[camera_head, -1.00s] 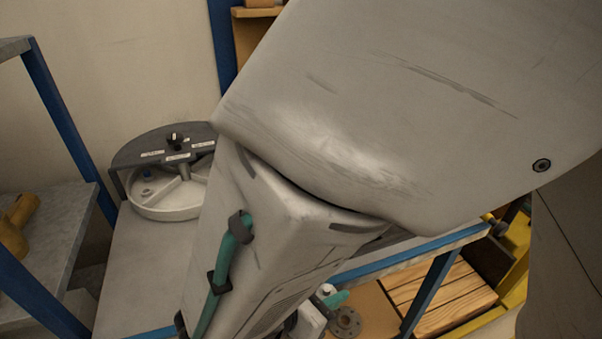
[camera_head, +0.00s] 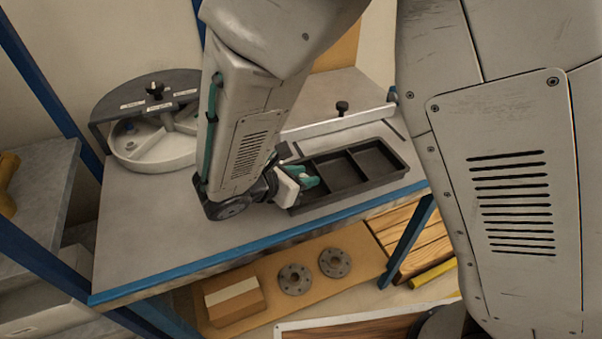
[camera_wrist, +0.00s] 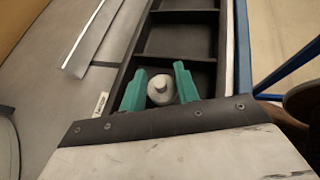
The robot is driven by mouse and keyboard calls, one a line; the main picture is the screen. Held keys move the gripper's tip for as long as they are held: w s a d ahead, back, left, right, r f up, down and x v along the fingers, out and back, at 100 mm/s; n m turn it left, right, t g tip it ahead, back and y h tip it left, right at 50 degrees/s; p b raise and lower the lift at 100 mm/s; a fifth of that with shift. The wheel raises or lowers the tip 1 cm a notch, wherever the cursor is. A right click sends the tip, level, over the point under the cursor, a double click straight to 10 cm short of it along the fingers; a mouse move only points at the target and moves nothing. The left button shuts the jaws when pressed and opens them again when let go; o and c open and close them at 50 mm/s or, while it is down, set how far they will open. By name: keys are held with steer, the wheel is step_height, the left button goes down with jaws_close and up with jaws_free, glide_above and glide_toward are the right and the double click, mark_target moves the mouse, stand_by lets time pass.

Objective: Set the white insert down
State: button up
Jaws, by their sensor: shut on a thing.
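The white insert (camera_wrist: 161,88) shows in the wrist view as a pale round piece between the two green fingers of my gripper (camera_wrist: 159,90). The gripper is shut on it, over the near end compartment of a black divided tray (camera_wrist: 222,60). In the head view my gripper (camera_head: 306,177) is at the left end of the black tray (camera_head: 393,147), with its green fingers over the left compartment. The insert is hidden there. I cannot tell whether it touches the tray floor.
A round grey-white fixture (camera_head: 150,150) with a black knob stands at the bench's back left. A metal bar (camera_head: 335,124) runs behind the tray. The bench top (camera_head: 140,220) is clear at front left. Two flanges (camera_head: 295,279) lie on the shelf below.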

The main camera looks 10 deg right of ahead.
steer(key=shift+f, duration=0.75)
steer(key=shift+f, duration=0.1)
steer(key=o, duration=1)
steer(key=shift+c, duration=0.2)
